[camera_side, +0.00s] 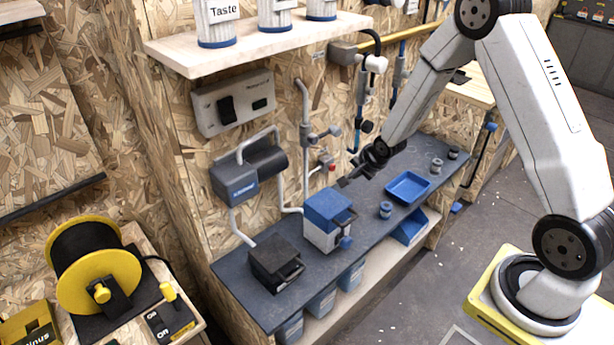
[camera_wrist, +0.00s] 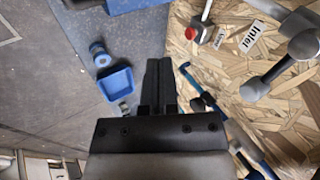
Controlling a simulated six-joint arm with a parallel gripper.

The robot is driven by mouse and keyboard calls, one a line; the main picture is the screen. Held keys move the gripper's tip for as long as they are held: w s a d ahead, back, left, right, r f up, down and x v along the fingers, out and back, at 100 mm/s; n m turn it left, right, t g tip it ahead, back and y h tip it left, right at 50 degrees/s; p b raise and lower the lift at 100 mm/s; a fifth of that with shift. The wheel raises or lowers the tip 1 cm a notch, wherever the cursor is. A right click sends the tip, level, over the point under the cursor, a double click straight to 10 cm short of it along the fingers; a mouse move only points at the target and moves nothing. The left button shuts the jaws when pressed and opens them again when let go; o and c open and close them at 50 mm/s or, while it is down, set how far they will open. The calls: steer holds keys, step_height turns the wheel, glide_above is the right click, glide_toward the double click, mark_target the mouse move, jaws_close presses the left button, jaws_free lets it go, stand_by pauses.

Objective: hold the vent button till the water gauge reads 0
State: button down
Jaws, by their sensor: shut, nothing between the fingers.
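A red button (camera_wrist: 191,33) on a small grey housing sticks out from the chipboard wall in the wrist view, beside a label that looks like "Vent". It shows as a small red spot (camera_side: 332,167) in the side view. My gripper (camera_side: 344,183) is shut and empty, in front of the wall and above the dark bench. In the wrist view its fingertips (camera_wrist: 159,64) are left of and below the button, apart from it. I cannot make out a water gauge or any reading in either view.
Grey pipes and valves (camera_side: 308,130) run along the wall, near an "Inlet" sign (camera_wrist: 257,38). On the dark bench (camera_side: 350,222) stand a blue-and-white box (camera_side: 322,235), a black box (camera_side: 272,262), a blue tray (camera_side: 408,187) and small spools (camera_side: 385,210). A shelf (camera_side: 255,45) overhangs.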

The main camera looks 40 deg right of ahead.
mark_target(333, 171)
steer(key=w+d+f+m+t, duration=0.2)
steer(key=w+d+f+m, duration=0.1)
steer(key=d+f+m, duration=0.5)
step_height(333, 171, down, 3)
steer(key=shift+d+f+m, duration=0.2)
steer(key=shift+m, duration=0.8)
steer(key=shift+w, duration=0.15)
steer(key=w, duration=0.8)
steer(key=shift+w, duration=0.2)
steer(key=shift+w+r+t+h, duration=0.1)
steer(key=shift+w+t+h, duration=0.2)
steer(key=shift+w, duration=0.7)
stand_by(3.9)
